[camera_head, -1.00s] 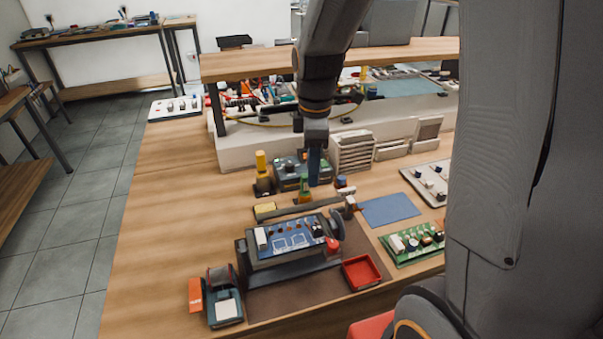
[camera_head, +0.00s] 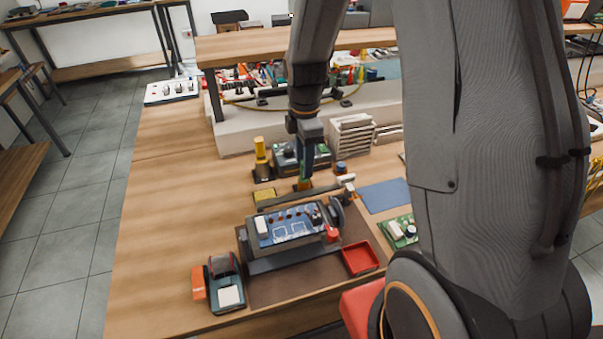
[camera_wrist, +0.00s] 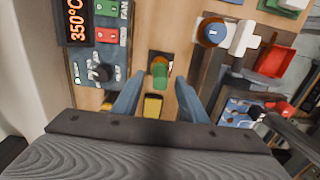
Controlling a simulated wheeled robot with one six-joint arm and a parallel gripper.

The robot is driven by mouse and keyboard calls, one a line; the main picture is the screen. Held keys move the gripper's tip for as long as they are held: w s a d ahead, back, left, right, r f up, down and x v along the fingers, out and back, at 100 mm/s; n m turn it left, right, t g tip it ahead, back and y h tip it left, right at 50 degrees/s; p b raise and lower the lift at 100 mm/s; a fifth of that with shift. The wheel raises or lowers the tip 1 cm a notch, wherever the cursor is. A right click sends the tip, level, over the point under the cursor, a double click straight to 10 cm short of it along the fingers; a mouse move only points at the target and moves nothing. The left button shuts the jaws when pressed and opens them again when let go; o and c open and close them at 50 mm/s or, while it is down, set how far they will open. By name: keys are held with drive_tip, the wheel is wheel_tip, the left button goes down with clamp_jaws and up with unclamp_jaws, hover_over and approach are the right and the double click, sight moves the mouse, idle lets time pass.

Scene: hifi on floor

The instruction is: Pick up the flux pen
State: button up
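The flux pen appears to be the green upright cylinder (camera_wrist: 160,74) in the wrist view, standing in a small dark holder between my fingers. Its lower part shows in the head view (camera_head: 303,184), just below my gripper (camera_head: 307,165), which hides the rest. My gripper (camera_wrist: 158,84) has its two blue fingers spread, one on each side of the green cylinder. I see gaps on both sides, so nothing is gripped.
A station with a 350°C display (camera_wrist: 76,25) stands close on the left in the wrist view. The table's left side is clear.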

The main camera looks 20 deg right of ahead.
drive_tip(key=shift+f, duration=0.65)
drive_tip(key=shift+c, duration=0.4)
clamp_jaws()
drive_tip(key=shift+r, duration=0.2)
wheel_tip(320, 180, up, 9)
drive_tip(key=shift+r+b, duration=0.1)
drive_tip(key=shift+b, duration=1)
drive_tip(key=shift+r, duration=0.25)
